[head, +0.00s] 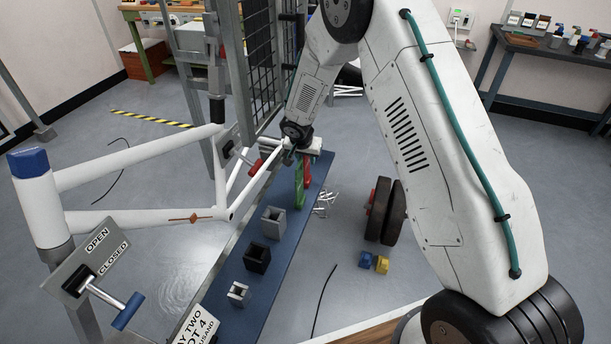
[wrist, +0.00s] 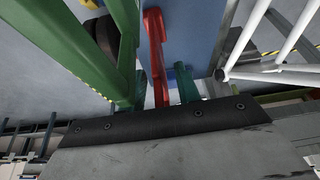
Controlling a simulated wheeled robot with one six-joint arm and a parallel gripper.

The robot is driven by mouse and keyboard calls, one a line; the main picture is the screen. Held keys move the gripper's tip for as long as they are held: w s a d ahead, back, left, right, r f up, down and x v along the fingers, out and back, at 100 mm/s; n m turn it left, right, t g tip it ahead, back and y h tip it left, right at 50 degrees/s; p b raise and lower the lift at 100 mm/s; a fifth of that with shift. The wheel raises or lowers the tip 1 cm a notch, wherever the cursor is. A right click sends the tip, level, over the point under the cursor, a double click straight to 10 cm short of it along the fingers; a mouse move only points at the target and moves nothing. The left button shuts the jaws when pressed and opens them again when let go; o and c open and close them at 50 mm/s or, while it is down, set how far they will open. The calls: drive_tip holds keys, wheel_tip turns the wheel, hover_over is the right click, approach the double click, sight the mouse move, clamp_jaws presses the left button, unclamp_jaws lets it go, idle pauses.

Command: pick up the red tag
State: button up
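A long red piece, which looks like the red tag (head: 307,172), is near the far end of the blue board (head: 285,245), beside a green piece (head: 299,192). In the wrist view the red tag (wrist: 156,50) runs up the middle over the blue surface, with a large green piece (wrist: 118,55) close on its left and a short teal-green part (wrist: 187,85) on its right. My gripper (head: 291,156) is above the far end of the board, close to the red and green pieces. Its fingers are not clear, so I cannot tell whether it touches the tag.
A white bicycle frame (head: 150,155) in a stand is left of the board. Dark and grey open boxes (head: 258,257) stand along the board. A black wheel-like object (head: 392,212), small blue and yellow blocks (head: 374,262) and scattered metal bits (head: 326,201) lie to the right. Grey floor is open beyond.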

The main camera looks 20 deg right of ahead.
clamp_jaws()
